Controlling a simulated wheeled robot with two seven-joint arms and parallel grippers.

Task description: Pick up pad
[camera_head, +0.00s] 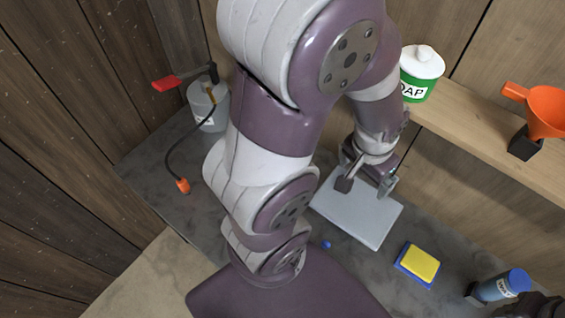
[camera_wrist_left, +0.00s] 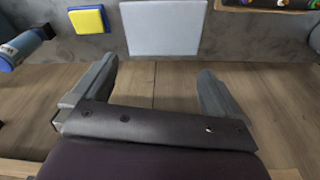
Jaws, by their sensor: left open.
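A yellow block on a blue base, a pad or sponge (camera_head: 421,264), lies on the dark grey surface in the lower right. It also shows at the top left of the left wrist view (camera_wrist_left: 88,20). A flat pale grey rectangular plate (camera_head: 365,222) lies to its left, and it also shows top centre in the left wrist view (camera_wrist_left: 163,28). Which one is the pad, I cannot tell for certain. My left gripper (camera_head: 367,181) is open and empty, over the back part of the plate in the head view. Its fingers (camera_wrist_left: 157,78) stand wide apart. I do not clearly see my right gripper.
A wooden shelf (camera_head: 465,120) at the right carries a soap tub (camera_head: 421,75) and an orange funnel (camera_head: 545,108). A blue-capped bottle (camera_head: 503,286) is at lower right. A grey can (camera_head: 207,104) with a hose stands at left. A small blue ball (camera_head: 326,244) lies near the plate.

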